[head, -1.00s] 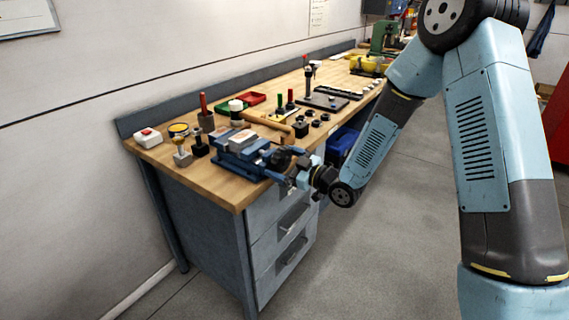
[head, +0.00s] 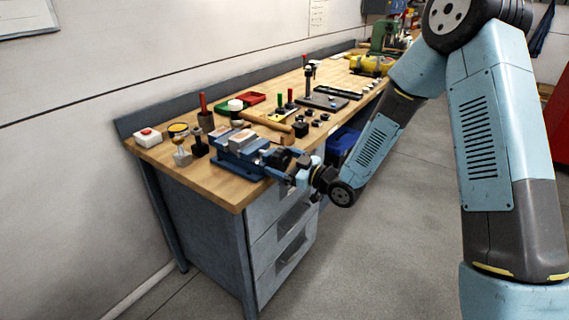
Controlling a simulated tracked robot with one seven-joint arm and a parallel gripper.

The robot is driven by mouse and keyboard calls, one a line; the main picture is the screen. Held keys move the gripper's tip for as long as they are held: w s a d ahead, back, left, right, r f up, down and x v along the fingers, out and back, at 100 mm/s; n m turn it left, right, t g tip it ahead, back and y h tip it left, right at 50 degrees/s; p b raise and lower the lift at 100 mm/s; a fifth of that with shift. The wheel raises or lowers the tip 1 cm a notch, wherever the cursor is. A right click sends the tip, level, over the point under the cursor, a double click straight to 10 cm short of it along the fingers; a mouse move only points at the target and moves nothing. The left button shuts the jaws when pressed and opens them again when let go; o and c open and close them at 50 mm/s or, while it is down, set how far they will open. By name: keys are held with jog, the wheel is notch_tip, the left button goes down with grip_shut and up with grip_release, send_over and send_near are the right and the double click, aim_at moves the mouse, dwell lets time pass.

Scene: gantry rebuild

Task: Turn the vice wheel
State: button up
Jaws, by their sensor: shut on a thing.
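The blue vice (head: 238,162) sits on the wooden bench top near its front edge, with pale grey jaw blocks on top. Its dark wheel (head: 278,158) is at the vice's right end, facing my arm, and is small and partly hidden by my gripper. My gripper (head: 288,170) is at the wheel, reaching in from the right, and is shut on it. The fingertips are too small and dark to make out clearly.
The workbench (head: 222,188) has drawers below its front edge. A red-and-white button box (head: 148,137), a green tray (head: 250,98), a wooden-handled hammer (head: 265,122) and several small dark parts stand around the vice. The floor (head: 390,230) in front is clear.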

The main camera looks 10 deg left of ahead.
jog(key=shift+s, duration=0.1)
jog(key=o, duration=0.7)
jog(key=v, duration=1.3)
jog(key=shift+d+f, duration=0.1)
jog(key=shift+d, duration=0.25)
